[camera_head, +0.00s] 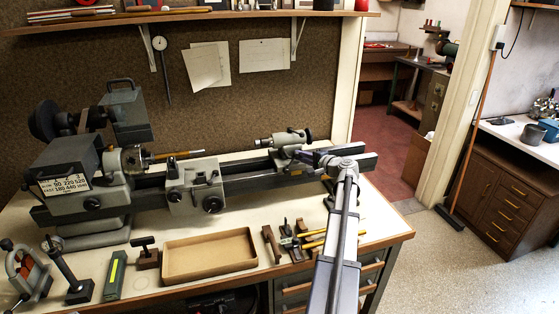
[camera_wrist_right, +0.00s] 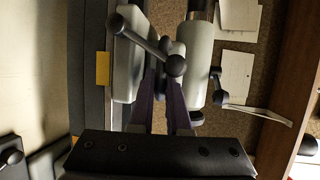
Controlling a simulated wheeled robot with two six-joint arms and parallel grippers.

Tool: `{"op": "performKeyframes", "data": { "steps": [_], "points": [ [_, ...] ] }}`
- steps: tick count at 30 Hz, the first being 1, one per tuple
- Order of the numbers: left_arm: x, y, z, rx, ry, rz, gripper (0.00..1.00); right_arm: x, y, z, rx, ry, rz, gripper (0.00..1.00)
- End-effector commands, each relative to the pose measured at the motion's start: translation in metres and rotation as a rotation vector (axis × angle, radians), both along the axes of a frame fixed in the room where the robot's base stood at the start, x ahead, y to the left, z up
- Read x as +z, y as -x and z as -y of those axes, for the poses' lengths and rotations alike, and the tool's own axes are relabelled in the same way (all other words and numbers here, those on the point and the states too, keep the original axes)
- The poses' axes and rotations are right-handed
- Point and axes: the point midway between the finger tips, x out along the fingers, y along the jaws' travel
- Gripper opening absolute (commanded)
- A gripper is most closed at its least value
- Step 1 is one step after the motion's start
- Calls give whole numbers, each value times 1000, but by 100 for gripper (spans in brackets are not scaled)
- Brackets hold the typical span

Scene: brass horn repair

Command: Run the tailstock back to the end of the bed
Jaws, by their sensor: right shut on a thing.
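The grey tailstock (camera_head: 283,141) sits upright on the right half of the dark lathe bed (camera_head: 250,181), with a short stretch of bare bed to its right. My right gripper (camera_head: 311,156) reaches in from the front right and is shut on the tailstock near its right side. In the right wrist view the gripper fingers (camera_wrist_right: 163,90) are against the pale tailstock body (camera_wrist_right: 129,75); a lever with a dark ball knob (camera_wrist_right: 175,66) crosses in front. The exact contact is partly hidden. My left gripper is not in view.
The carriage (camera_head: 195,186) stands mid-bed, left of the tailstock; the headstock (camera_head: 72,172) is at the left end. A shallow tray (camera_head: 209,257) and several hand tools (camera_head: 290,240) lie on the bench in front. A shelf (camera_head: 190,17) runs above along the wall.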

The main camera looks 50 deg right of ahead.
Motion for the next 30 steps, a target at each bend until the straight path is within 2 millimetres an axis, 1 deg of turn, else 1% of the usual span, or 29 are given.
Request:
{"op": "performKeyframes", "data": {
  "steps": [1, 9, 15, 18, 24, 30],
  "points": [
    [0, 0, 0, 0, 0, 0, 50, 0, 10, 22, -13, 2, -1, 0],
    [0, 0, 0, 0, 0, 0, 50, 0, 50, 87, -12, 1, -1, 0],
    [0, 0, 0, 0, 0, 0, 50, 0, 77, 130, -12, 2, -1, 0],
    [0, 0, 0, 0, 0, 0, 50, 0, 89, 149, -13, 2, -1, 0],
    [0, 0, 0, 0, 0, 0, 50, 0, 107, 177, -11, 1, -1, 0],
    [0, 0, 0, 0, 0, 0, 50, 0, 117, 191, -9, 2, -1, 0]
  ]
}}
